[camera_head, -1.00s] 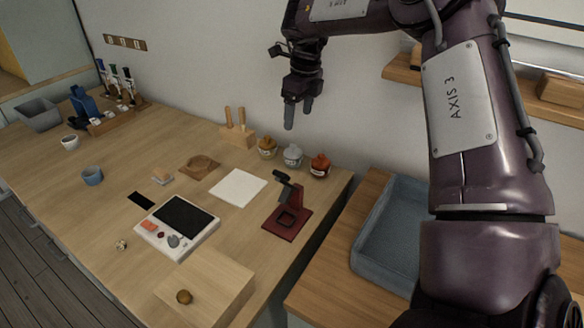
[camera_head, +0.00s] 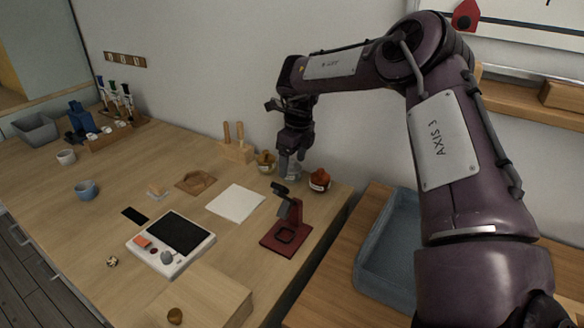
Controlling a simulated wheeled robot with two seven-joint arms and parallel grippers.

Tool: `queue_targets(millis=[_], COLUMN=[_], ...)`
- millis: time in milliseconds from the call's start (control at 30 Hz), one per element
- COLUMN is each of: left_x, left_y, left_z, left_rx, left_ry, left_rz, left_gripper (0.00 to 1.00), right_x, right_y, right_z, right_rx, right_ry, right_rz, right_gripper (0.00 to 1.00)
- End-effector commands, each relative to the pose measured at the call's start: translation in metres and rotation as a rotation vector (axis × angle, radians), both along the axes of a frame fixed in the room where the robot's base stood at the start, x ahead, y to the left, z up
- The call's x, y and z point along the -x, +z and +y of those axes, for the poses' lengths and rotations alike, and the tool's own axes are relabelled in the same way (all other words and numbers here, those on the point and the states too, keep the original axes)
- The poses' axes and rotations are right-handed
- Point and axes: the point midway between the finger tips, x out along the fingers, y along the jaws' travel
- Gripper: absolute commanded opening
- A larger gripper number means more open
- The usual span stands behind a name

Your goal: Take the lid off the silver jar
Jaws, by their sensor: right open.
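The silver jar (camera_head: 291,174) stands at the back of the wooden table, between a gold-brown jar (camera_head: 266,162) and a red-brown jar (camera_head: 320,180). My right gripper (camera_head: 290,163) reaches down from above, with its open fingers at the top of the silver jar. The fingers cover the jar's lid, so I cannot tell whether they touch it. My left gripper is not in view.
A dark red stand (camera_head: 287,232) is in front of the jars, with a white sheet (camera_head: 236,203) to its left. A wooden block with two handles (camera_head: 237,150) stands left of the jars. A grey-blue tray (camera_head: 372,262) is at right.

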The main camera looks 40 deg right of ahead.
Motion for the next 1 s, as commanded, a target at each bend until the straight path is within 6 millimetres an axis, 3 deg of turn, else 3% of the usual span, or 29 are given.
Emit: queue_targets(millis=[100, 433, 767, 1000], left_x=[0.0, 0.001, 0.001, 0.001], left_y=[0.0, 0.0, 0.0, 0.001], left_z=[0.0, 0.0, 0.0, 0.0], left_rx=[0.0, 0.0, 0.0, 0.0], left_ry=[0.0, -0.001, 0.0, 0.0], left_rz=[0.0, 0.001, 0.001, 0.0], left_gripper=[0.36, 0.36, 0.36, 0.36], right_x=[0.0, 0.0, 0.0, -0.001], right_y=[0.0, 0.0, 0.002, 0.021], right_z=[0.0, 0.0, 0.0, 0.0], right_rx=[0.0, 0.0, 0.0, 0.001], right_ry=[0.0, 0.0, 0.0, 0.001], right_rz=[0.0, 0.0, 0.0, -0.003], right_gripper=[0.7, 0.27, 0.25, 0.25])
